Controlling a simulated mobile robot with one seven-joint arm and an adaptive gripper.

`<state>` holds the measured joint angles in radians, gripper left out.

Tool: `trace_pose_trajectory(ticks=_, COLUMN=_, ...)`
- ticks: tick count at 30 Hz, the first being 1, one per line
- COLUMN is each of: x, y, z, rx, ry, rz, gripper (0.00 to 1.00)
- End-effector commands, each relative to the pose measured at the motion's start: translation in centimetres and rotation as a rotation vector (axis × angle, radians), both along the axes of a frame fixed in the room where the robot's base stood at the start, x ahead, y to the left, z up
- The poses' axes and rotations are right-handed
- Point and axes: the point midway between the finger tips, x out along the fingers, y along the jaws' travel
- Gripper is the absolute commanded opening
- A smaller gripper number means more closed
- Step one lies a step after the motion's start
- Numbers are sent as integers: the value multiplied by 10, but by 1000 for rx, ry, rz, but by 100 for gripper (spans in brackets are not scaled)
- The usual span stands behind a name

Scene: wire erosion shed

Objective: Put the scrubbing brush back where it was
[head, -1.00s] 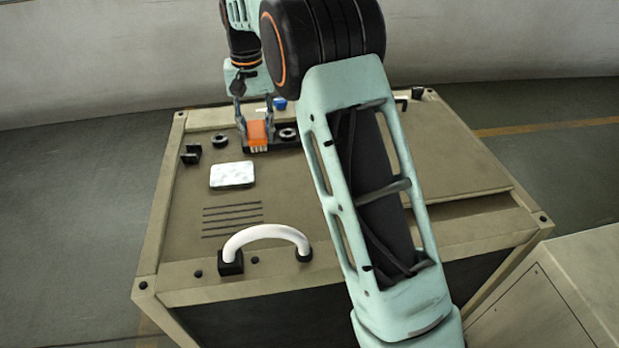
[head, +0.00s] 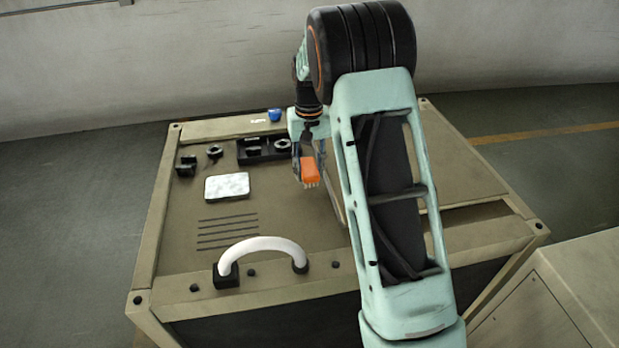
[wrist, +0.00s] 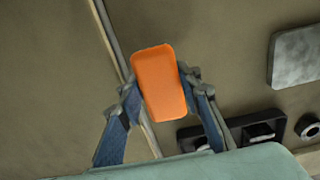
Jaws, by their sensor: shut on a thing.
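The scrubbing brush (head: 310,172) has an orange block and pale bristles pointing down in the head view. My gripper (head: 308,172) is shut on it and holds it above the worktop, right of the black tray. In the wrist view the orange block (wrist: 160,85) sits between my two blue-grey fingers (wrist: 158,92). The black tray (head: 243,155) lies near the back of the worktop and holds dark round parts; its right end is partly hidden by my gripper. I cannot tell the exact height of the brush.
A white-grey pad (head: 227,187) lies left of centre, with dark slots (head: 228,232) in front. A white curved handle (head: 263,245) rises at the front edge. A black bracket (head: 186,166), a dark ring (head: 214,151) and a blue object (head: 274,115) stand towards the back.

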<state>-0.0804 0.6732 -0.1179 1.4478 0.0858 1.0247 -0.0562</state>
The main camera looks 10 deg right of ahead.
Motion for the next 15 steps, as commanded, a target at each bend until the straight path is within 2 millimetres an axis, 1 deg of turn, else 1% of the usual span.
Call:
trace_pose_trajectory(ticks=1, x=-1, y=-2, z=-9, rx=0, ry=5, rz=0, gripper=9)
trace_pose_trajectory(ticks=3, x=-1, y=-1, z=-20, rx=0, ry=5, rz=1, gripper=9)
trace_pose_trajectory(ticks=6, x=-1, y=-1, z=-30, rx=0, ry=2, rz=1, gripper=9)
trace_pose_trajectory(ticks=15, x=0, y=-1, z=-32, rx=0, ry=0, rz=0, gripper=9)
